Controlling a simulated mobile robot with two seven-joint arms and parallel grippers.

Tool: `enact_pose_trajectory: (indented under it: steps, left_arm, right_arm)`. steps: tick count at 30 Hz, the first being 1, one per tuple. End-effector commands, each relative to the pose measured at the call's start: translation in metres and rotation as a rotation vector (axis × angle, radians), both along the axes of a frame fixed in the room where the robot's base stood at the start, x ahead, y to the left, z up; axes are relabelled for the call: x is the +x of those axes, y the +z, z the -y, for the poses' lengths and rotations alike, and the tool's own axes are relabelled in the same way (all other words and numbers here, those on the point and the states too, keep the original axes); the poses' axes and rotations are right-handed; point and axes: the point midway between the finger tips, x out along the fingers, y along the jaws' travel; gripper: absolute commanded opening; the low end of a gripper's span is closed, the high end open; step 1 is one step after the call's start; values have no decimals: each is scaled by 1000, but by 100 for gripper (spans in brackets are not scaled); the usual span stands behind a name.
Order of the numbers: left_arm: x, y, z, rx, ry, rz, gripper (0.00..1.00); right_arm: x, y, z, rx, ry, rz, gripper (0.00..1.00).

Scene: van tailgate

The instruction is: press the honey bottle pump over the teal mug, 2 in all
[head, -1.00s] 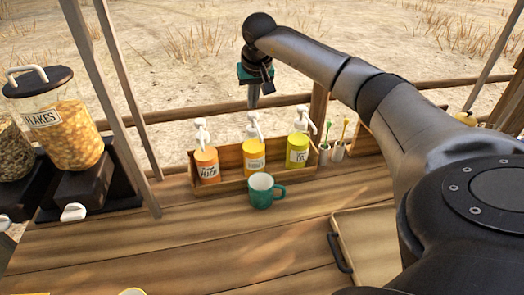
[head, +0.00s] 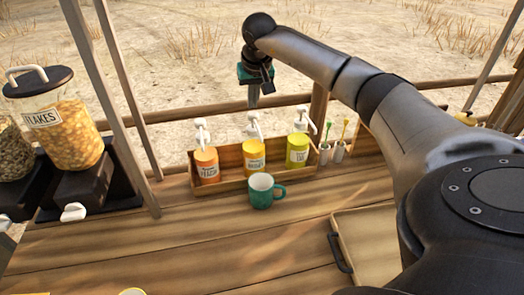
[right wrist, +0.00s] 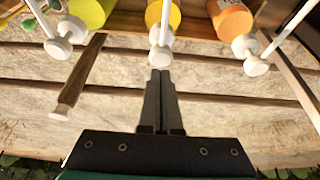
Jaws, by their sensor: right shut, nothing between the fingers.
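Three pump bottles stand in a wooden rack (head: 226,184). The middle one, amber-yellow with a white pump, looks like the honey bottle (head: 254,157), though its label is hard to read; it also shows in the right wrist view (right wrist: 163,13). The teal mug (head: 261,193) stands upright on the counter just in front of it, handle to the right. My right gripper (head: 253,102) is shut and empty, pointing down above the middle pump. In the right wrist view its fingertips (right wrist: 160,76) lie close to the white pump head (right wrist: 160,52); I cannot tell if they touch. My left gripper is out of view.
An orange bottle (head: 206,165) and a yellow-green bottle (head: 297,150) flank the middle one closely. Small white cups with spoons (head: 331,153) stand to the right. A tray with a dark handle (head: 365,245) lies front right. Cereal dispensers (head: 75,135) stand left. The front counter is mostly clear.

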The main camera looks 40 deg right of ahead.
Motion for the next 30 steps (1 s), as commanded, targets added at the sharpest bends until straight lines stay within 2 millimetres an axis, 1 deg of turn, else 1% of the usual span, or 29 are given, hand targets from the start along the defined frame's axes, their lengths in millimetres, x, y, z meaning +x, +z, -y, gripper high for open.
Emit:
enact_pose_trajectory:
  steps: [15,30]
  left_arm:
    - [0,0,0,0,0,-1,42]
    - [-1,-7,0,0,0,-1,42]
  right_arm:
    - [0,-1,0,0,0,0,0]
    - [0,-18,0,0,0,-1,0]
